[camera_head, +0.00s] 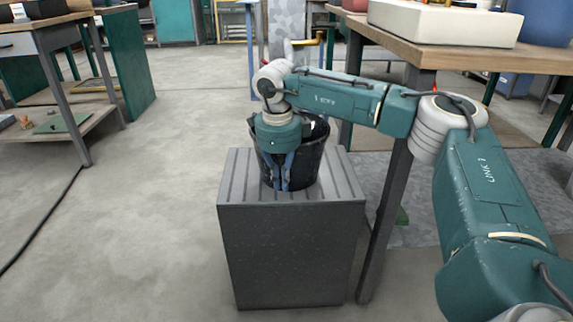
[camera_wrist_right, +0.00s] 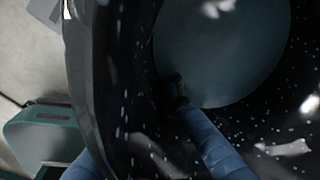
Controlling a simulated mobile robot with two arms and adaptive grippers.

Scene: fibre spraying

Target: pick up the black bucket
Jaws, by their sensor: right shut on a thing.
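The black bucket (camera_head: 308,160) stands upright on a grey ribbed-top block (camera_head: 335,180) in the head view. My right gripper (camera_head: 279,182) points down at the bucket's near left side, its blue fingers low against it. In the right wrist view the bucket (camera_wrist_right: 225,45) fills most of the picture, with its dark speckled wall and round bottom. One blue finger of my right gripper (camera_wrist_right: 135,135) reaches over the bucket's interior and the other is partly seen at the lower left, with the wall between them. The gripper is shut on this wall. My left gripper is not in view.
A wooden-topped table (camera_head: 450,50) with a white tray (camera_head: 445,22) stands close on the right; its dark leg is beside the block. A workbench (camera_head: 45,30) stands at the far left. The floor (camera_head: 150,220) left of the block is clear except for a black cable.

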